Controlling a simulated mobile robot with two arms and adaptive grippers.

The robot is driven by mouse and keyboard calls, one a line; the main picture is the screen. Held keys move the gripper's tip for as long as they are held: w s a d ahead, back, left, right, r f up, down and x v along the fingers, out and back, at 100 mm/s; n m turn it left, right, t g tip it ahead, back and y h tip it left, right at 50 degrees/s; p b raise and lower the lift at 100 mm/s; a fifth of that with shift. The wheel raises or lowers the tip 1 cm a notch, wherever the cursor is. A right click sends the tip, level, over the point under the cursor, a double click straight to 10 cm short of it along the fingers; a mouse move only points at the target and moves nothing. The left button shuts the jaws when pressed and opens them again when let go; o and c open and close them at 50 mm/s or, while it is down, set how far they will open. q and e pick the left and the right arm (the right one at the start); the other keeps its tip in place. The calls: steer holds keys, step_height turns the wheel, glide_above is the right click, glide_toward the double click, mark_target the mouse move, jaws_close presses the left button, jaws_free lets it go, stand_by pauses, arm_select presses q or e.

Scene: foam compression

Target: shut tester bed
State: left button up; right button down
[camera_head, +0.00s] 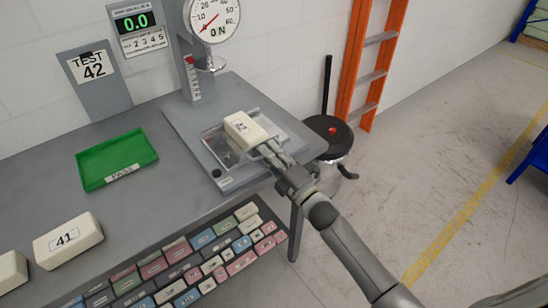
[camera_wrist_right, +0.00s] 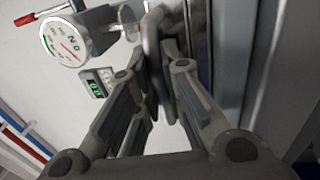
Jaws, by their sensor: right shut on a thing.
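The tester (camera_head: 196,70) stands at the back of the bench, with a round dial gauge (camera_head: 213,18) on its column. Its bed (camera_head: 222,151) is drawn out toward the bench front, clear of the column. A cream foam block (camera_head: 243,129) lies on the bed, its label too small to read surely. My right gripper (camera_head: 270,150) is at the bed's front right edge, beside the block. In the wrist view my right gripper (camera_wrist_right: 160,75) is shut on a grey bar (camera_wrist_right: 152,45), which looks like the bed's handle. My left gripper is not in view.
A green tray (camera_head: 117,160) marked PASS, a block marked 41 (camera_head: 68,240) and another block (camera_head: 10,272) lie on the bench to the left. A sign (camera_head: 93,80) reads TEST 42. A black stool (camera_head: 328,133) and an orange ladder (camera_head: 372,65) stand to the right.

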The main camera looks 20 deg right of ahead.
steer(key=w, duration=0.1)
steer(key=w+a, duration=0.1)
steer(key=w, duration=0.1)
steer(key=shift+w+f+b, duration=0.1)
steer(key=shift+b, duration=0.3)
